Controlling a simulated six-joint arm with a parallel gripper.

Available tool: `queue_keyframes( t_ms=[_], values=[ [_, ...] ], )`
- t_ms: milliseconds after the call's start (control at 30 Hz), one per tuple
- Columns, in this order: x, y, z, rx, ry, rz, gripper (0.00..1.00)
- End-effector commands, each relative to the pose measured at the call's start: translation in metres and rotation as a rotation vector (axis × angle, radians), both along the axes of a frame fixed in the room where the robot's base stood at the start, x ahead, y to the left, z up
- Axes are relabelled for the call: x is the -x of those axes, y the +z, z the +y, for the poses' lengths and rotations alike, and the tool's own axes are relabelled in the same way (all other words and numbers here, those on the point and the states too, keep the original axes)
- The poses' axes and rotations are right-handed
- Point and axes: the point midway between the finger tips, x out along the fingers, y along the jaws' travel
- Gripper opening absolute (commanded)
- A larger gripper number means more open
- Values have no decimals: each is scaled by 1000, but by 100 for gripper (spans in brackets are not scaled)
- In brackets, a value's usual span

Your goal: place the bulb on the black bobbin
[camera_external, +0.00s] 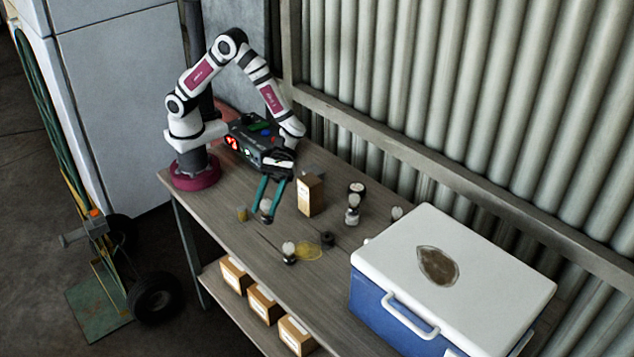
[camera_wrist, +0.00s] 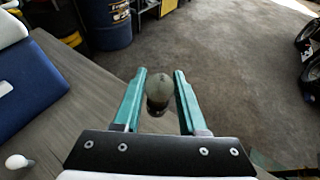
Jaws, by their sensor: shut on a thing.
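My gripper (camera_external: 268,195) points down over the left part of the table, its teal fingers closed around a bulb (camera_external: 266,205). In the wrist view the bulb (camera_wrist: 159,88) sits between the fingertips (camera_wrist: 160,80), its glass grey and its lower part dark. A small black piece that looks like the black bobbin (camera_external: 327,239) stands on the table to the right of my gripper, apart from the held bulb. Its top is too small to make out.
A cardboard box (camera_external: 311,195) is right of my gripper, with a bulb piece (camera_external: 352,210) beyond. A blue and white cooler (camera_external: 450,275) fills the table's right end.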

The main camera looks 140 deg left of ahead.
Motion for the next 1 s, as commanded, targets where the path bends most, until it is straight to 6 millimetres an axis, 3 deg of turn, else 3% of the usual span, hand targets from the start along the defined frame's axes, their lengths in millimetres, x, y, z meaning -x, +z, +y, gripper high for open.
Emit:
queue_keyframes(
  t_ms=[100,200,500,600,867,1000],
  values=[
    [-24,9,26,2,58,-4,0],
    [-33,8,42,5,79,-1,0],
    [-60,-45,124,6,81,0,0],
    [-65,-55,140,6,79,0,0],
    [-67,-95,146,6,78,1,0],
    [-68,-98,146,5,77,-2,0]
  ],
)
